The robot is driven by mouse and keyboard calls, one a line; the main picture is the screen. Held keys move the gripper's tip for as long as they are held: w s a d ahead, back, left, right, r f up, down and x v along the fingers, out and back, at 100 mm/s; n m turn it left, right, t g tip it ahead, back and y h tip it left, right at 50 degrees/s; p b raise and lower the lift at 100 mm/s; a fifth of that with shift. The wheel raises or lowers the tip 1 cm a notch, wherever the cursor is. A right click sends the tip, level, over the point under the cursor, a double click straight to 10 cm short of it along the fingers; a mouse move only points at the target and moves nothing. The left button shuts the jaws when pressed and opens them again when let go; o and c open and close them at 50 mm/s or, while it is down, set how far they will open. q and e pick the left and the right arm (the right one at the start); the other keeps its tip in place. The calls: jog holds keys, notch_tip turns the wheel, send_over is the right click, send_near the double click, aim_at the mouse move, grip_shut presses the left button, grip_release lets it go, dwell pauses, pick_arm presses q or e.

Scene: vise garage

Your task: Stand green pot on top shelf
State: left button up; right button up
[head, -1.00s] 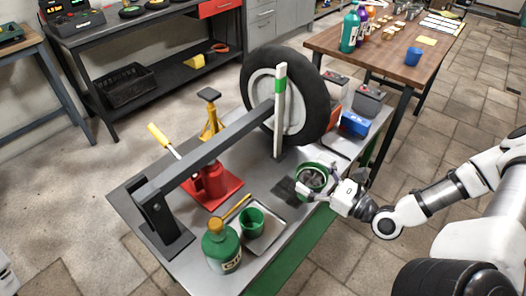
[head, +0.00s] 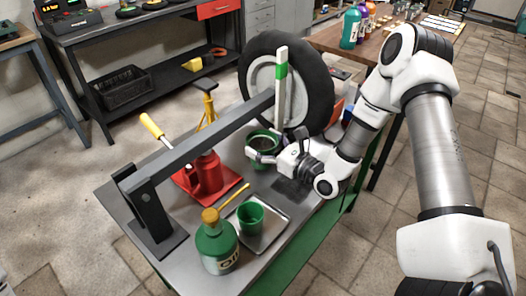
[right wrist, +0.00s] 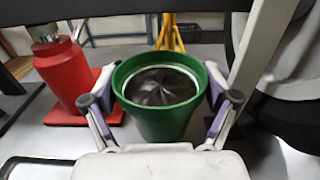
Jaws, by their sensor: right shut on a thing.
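The green pot (head: 263,142), with a dark inside and a pale inner ring, is upright between the fingers of my right gripper (head: 266,151). In the right wrist view the pot (right wrist: 160,122) fills the middle, with a finger against each side. My left gripper is out of view.
The grey bar (head: 205,145) crosses the table beside the white-and-green post (head: 281,90). The tyre (head: 314,85) stands behind. The red jack (head: 207,174) is left of the pot. A metal tray (head: 270,233) holds a green cup (head: 250,214); an oil bottle (head: 217,245) is nearby.

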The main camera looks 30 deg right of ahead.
notch_tip(320, 180, down, 3)
jog(key=shift+r, duration=0.2)
jog(key=shift+f+b, duration=0.15)
jog(key=shift+b, duration=0.2)
jog(key=o, duration=1.2)
